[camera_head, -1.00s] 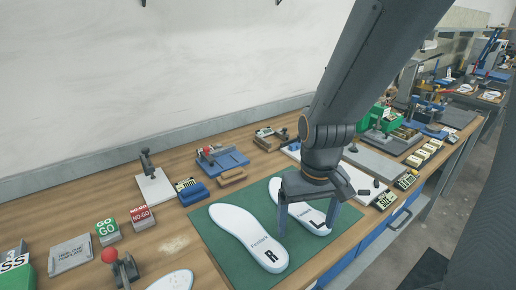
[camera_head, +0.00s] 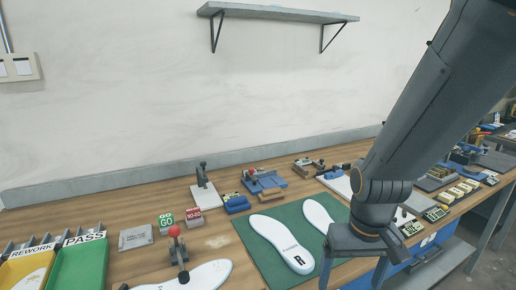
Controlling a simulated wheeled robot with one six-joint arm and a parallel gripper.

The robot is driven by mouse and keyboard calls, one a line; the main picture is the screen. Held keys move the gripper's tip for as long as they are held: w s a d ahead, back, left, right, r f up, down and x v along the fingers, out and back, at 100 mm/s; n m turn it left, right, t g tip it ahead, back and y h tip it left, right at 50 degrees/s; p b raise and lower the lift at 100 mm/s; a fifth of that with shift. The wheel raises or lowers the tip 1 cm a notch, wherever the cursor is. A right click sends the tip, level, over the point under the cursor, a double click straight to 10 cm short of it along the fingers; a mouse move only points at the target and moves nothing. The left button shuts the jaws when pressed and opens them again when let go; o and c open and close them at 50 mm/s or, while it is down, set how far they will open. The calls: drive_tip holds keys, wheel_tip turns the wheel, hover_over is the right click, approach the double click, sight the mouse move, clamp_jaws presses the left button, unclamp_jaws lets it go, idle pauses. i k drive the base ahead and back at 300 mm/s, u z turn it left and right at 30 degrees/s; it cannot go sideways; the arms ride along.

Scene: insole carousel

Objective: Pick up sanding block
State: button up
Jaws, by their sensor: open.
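No block is labelled, so I cannot tell for sure which is the sanding block. A small blue block (camera_head: 238,205) lies on the bench just left of the green mat's back corner. A low tan block (camera_head: 272,195) lies a little to its right, in front of a blue fixture. My gripper (camera_head: 352,272) points down at the front right of the mat, well to the right of and nearer than both blocks. Its two fingers are spread apart, with nothing visible between them. The fingertips reach the bottom edge of the picture.
The green mat (camera_head: 258,262) carries two white insoles, one marked R (camera_head: 283,245). A blue fixture (camera_head: 264,182), GO (camera_head: 166,222) and NO-GO blocks (camera_head: 195,216), and an upright clamp on a white base (camera_head: 205,196) stand nearby. Green and yellow bins stand at left.

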sight(240, 204)
drive_tip(key=k, duration=0.5)
drive_tip(key=z, duration=1)
drive_tip(key=i, duration=0.8)
drive_tip(key=u, duration=2.75)
drive_tip(key=i, duration=0.5)
drive_tip(key=z, duration=0.05)
